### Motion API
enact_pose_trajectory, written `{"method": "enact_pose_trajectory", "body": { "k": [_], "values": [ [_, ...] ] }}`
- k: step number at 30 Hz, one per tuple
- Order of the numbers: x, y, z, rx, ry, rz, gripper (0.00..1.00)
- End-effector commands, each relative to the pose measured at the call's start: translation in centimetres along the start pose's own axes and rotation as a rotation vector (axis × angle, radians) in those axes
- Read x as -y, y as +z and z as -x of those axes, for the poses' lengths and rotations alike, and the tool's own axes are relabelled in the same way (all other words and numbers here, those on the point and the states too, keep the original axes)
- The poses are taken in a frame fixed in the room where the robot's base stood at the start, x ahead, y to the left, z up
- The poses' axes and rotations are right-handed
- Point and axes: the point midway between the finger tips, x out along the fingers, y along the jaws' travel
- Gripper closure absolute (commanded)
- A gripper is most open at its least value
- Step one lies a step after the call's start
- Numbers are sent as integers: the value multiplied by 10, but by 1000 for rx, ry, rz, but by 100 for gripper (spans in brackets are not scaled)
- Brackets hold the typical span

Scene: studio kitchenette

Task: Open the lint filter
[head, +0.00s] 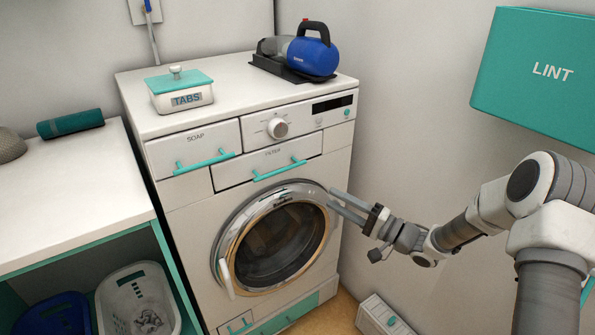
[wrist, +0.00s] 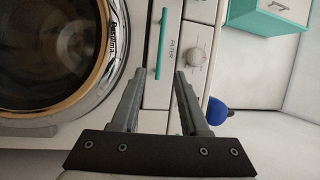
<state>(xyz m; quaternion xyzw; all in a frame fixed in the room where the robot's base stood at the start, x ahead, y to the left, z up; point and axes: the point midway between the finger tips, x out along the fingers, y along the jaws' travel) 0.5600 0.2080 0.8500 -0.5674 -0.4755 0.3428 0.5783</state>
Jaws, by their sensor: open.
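The lint filter drawer (head: 230,175), labelled FILTER, sits in the washer front above the round door and looks shut. Its teal bar handle (head: 279,169) runs across its front. In the wrist view the handle (wrist: 161,42) stands upright in the picture, with its lower end in line with the gap between my fingertips. My gripper (head: 331,198) is open and empty, to the right of and below the handle in the head view, near the door's upper right rim. It also shows in the wrist view (wrist: 159,73). The frames do not show the gripper touching the handle.
The washer (head: 340,120) carries a tabs box (head: 181,96) and a blue handheld vacuum (head: 313,57). The soap drawer (head: 160,158) and a dial (head: 278,128) are close by. A teal LINT box (head: 540,75) hangs on the right wall. A white box (head: 382,316) stands on the floor.

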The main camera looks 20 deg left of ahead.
Motion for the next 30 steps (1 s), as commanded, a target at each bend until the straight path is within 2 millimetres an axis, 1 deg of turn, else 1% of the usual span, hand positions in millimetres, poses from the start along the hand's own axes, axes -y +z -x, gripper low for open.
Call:
{"method": "enact_pose_trajectory", "body": {
  "k": [1, 4, 8, 24, 27, 30],
  "values": [
    [-3, 2, 0, 8, -13, -16, 55],
    [-3, 5, -4, 17, -25, -28, 55],
    [-3, 5, -20, 19, -25, -25, 55],
    [-1, 6, -135, 17, -24, -22, 55],
    [0, 7, -151, 16, -24, -23, 55],
    [0, 6, -163, 15, -22, -23, 55]
  ]
}}
